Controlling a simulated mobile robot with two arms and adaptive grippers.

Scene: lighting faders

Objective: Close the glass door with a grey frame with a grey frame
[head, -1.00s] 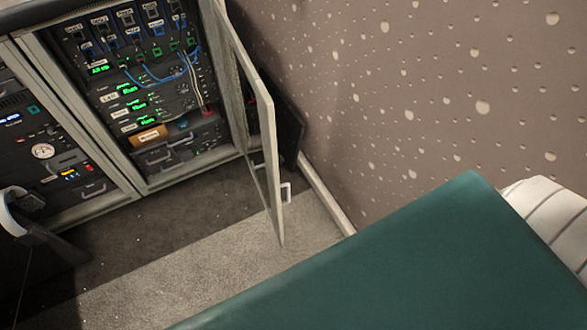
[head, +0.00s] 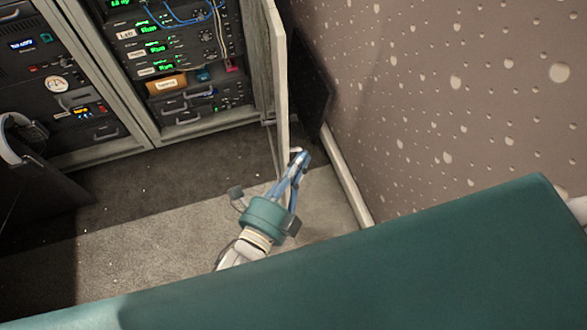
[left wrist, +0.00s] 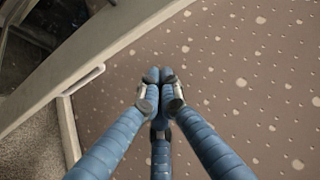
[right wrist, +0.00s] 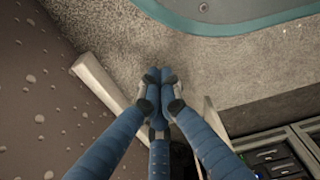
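The glass door with a grey frame (head: 280,90) stands open at the right side of the rack cabinet, seen nearly edge-on in the head view. In the left wrist view its frame (left wrist: 95,52) crosses the upper left, with a pale handle (left wrist: 84,80) on it. My left gripper (head: 300,158) is by the door's lower end in the head view; its fingers (left wrist: 160,76) are together, with nothing seen between them, and right of the handle. Contact cannot be told. My right gripper (right wrist: 160,76) also has its fingers together and looks empty; it is outside the head view.
The rack cabinet (head: 140,135) with lit equipment stands at the back left. A dotted brown wall (head: 440,100) with a pale skirting board (head: 347,177) runs along the right. A dark panel (head: 308,85) is behind the door.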

